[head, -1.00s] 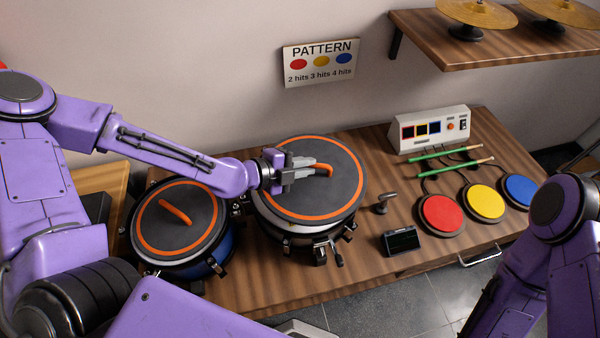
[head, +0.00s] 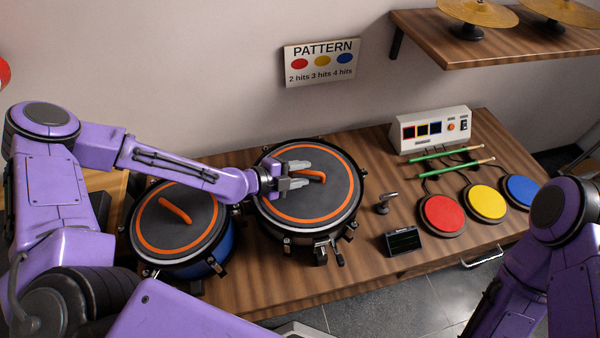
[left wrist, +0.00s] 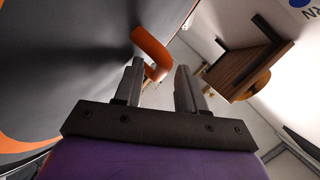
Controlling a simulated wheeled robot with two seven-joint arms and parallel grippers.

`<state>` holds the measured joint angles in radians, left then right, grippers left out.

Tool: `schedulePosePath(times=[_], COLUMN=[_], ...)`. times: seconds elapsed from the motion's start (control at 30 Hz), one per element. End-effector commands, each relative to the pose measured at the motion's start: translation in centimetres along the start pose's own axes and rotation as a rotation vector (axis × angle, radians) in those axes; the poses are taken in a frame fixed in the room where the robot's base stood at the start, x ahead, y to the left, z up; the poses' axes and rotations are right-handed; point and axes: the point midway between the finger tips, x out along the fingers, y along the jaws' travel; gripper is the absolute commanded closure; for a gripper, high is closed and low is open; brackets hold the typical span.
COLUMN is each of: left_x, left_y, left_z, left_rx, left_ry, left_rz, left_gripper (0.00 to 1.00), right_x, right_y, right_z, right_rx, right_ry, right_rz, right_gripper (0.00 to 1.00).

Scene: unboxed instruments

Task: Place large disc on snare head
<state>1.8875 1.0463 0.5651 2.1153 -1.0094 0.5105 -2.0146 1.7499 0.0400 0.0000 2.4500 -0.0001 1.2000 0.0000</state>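The large disc (head: 325,205), dark grey with an orange ring and orange handle, lies flat on the snare drum (head: 318,240), inside its rim and covering the head. My left gripper (head: 303,174) is low over the disc, fingers apart on either side of the handle's near end. In the left wrist view, the orange handle (left wrist: 150,50) shows just beyond the open fingers (left wrist: 160,85), and the disc (left wrist: 60,70) fills the left side. My right arm shows at the right edge, but its gripper is out of view.
A blue drum (head: 218,262) with a smaller handled disc (head: 190,205) stands left, under my left arm. Right of the snare are a small dark box (head: 401,242), red, yellow and blue pads, green sticks (head: 440,160) and a white control box (head: 430,130). A cymbal shelf (head: 500,45) hangs above.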

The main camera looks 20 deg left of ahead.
Motion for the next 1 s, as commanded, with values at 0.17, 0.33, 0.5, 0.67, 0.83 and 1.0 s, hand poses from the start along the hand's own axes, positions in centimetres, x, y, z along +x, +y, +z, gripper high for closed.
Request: schedulePosePath(times=[0.17,0.33,0.5,0.67,0.83,1.0], left_x=[0.0,-1.5,-5.7,-9.0,-11.1,-12.0], left_y=[0.0,-0.4,-0.8,-1.1,-0.9,-0.5], left_z=[0.0,0.0,-0.1,-0.3,-0.3,-0.2], left_rx=[0.000,-0.001,-0.005,-0.006,-0.006,-0.002], left_ry=[0.000,-0.004,-0.004,-0.004,0.001,0.001], left_rz=[0.000,-0.002,-0.008,-0.007,-0.005,-0.002], left_gripper=[0.60,0.60,0.60,0.60,0.60,0.60], right_x=[0.0,-0.4,-1.3,-3.3,-5.0,-5.8], right_y=[0.0,0.0,0.1,0.3,0.5,0.5], right_z=[0.0,-0.2,-0.6,-1.4,-2.1,-2.4], right_rx=[0.000,0.000,0.000,0.000,0.000,0.000], right_ry=[0.000,0.000,0.000,0.000,0.000,0.000], right_rz=[0.000,0.000,0.000,0.000,0.000,0.000], right_gripper=[0.57,0.57,0.57,0.57,0.57,0.57])
